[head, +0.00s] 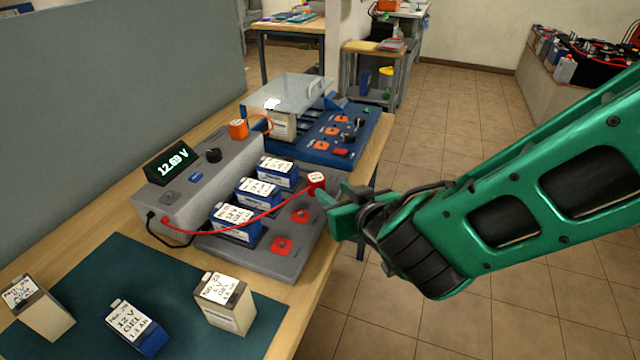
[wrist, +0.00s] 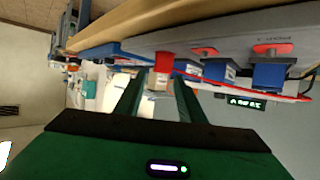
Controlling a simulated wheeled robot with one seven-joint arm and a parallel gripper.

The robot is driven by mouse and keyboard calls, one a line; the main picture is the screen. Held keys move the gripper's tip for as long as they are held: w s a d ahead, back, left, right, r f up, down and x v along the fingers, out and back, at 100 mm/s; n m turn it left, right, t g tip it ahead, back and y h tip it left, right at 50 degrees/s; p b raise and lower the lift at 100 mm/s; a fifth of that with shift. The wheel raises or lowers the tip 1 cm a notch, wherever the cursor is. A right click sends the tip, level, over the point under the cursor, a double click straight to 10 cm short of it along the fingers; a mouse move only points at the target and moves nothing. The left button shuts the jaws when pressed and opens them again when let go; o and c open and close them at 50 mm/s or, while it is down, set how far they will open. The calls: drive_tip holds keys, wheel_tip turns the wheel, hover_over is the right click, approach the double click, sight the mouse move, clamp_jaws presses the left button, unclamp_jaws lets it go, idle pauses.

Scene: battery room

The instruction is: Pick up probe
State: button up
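The red probe (head: 317,181) has a white-marked top and a red cable, and stands at the right edge of the grey tester base. It also shows in the wrist view (wrist: 164,62), just beyond the fingertips and roughly in line with the gap between them. My gripper (head: 338,206) is just to the right of the probe in the head view. Its two green fingers are apart in the wrist view (wrist: 157,88), with nothing seen held between them. Whether a fingertip touches the probe I cannot tell.
The grey tester base (head: 285,262) carries several blue batteries and red pads. Its cable crosses the batteries to the meter box (head: 190,180) with a lit display. A blue mat (head: 90,270) with three batteries lies in front. A blue fixture (head: 350,130) stands behind. Open floor lies right.

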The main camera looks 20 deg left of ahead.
sight(320, 184)
drive_tip(key=x, duration=1)
drive_tip(key=shift+a+f, duration=0.2)
drive_tip(key=shift+a, duration=0.2)
drive_tip(key=c, duration=0.8)
drive_tip(key=shift+r, duration=0.1)
